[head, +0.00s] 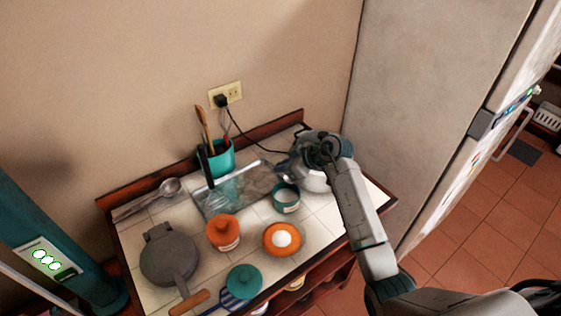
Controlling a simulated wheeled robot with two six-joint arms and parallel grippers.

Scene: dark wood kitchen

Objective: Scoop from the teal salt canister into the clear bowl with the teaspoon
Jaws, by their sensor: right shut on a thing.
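The teal salt canister (286,198) stands open on the white tiled top, right of the metal tray. The clear bowl (222,200) sits at the tray's left part. My right gripper (312,152) is above and behind the canister, over the silver kettle. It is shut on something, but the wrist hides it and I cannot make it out. I cannot pick out the teaspoon. A teal round lid (244,280) lies at the front of the top. My left gripper is not in view.
The silver kettle (312,180) is partly hidden by my right arm. An orange jar (223,232), an orange dish with white contents (282,239), a grey pan (168,258), a metal ladle (168,187) and a teal utensil holder (220,158) crowd the top. The fridge (420,100) stands right.

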